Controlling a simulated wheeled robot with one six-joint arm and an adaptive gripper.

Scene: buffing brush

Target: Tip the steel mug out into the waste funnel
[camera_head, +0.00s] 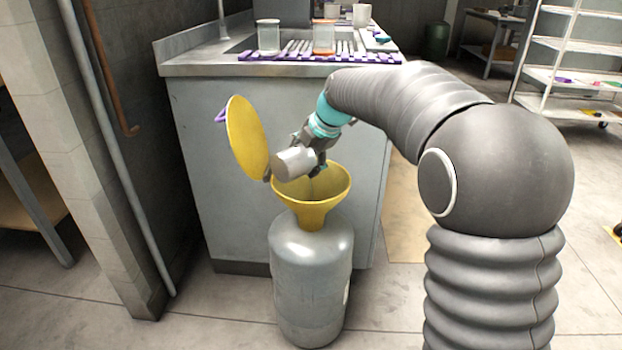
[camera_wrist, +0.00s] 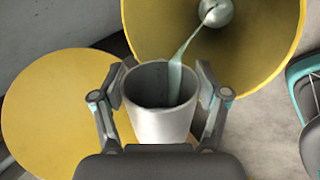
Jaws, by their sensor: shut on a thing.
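The steel mug (camera_head: 294,163) is tilted on its side over the yellow waste funnel (camera_head: 318,212), its mouth not facing the head camera. In the wrist view the mug (camera_wrist: 161,126) shows its open mouth, and a thin pale grey-green stream (camera_wrist: 184,58) runs from it to the hole in the middle of the funnel (camera_wrist: 150,28). My gripper (camera_head: 309,152) is shut on the mug, with one finger on each side of it in the wrist view (camera_wrist: 160,88). The funnel sits on a grey canister (camera_head: 311,275) on the floor.
The funnel's yellow lid (camera_head: 247,140) stands open at the left; it also shows in the wrist view (camera_wrist: 55,115). A steel counter (camera_head: 200,66) behind holds a purple-edged rack (camera_head: 300,58), a clear container (camera_head: 268,37) and other vessels. A white shelf cart (camera_head: 570,75) stands right.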

